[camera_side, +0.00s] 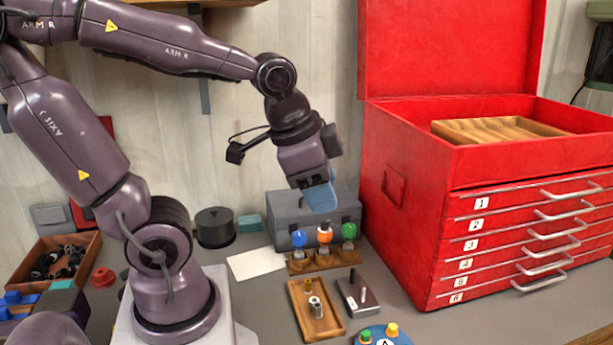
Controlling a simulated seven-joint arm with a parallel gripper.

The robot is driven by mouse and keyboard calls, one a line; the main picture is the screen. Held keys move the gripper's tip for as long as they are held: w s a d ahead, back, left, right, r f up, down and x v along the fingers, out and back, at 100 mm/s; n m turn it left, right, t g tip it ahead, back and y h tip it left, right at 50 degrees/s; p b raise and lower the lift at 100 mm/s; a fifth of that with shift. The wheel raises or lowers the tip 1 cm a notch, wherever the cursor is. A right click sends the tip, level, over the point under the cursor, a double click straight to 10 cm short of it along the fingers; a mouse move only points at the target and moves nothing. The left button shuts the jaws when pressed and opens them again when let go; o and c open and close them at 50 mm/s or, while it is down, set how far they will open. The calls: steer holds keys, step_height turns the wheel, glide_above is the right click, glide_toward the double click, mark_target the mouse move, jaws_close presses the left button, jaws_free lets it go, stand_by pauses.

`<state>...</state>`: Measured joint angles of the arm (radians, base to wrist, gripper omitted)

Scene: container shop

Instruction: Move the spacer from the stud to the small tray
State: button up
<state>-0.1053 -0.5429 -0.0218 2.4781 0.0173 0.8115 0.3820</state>
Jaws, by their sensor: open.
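A small wooden tray (325,328) lies on the bench at the front. In it stand a silver cylindrical piece (316,308) that looks like a spacer and a smaller brownish piece (308,285) behind it. My gripper (321,198) is open, high above and behind the tray, in front of the grey box. Its blue fingers overlap in this view, and nothing shows between them.
A wooden rack (323,262) with blue, orange and green knobs stands between the grey box (345,205) and the tray. A red tool chest (410,230) fills the right. A blue round piece (377,337) with knobs lies in front.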

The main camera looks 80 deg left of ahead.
steer(key=s+d+r+n, duration=0.1)
steer(key=s+d+r+n+t, duration=0.1)
steer(key=r+n, duration=0.1)
steer(key=shift+s+n+h, duration=0.3)
steer(key=shift+s, duration=0.05)
stand_by(0.9)
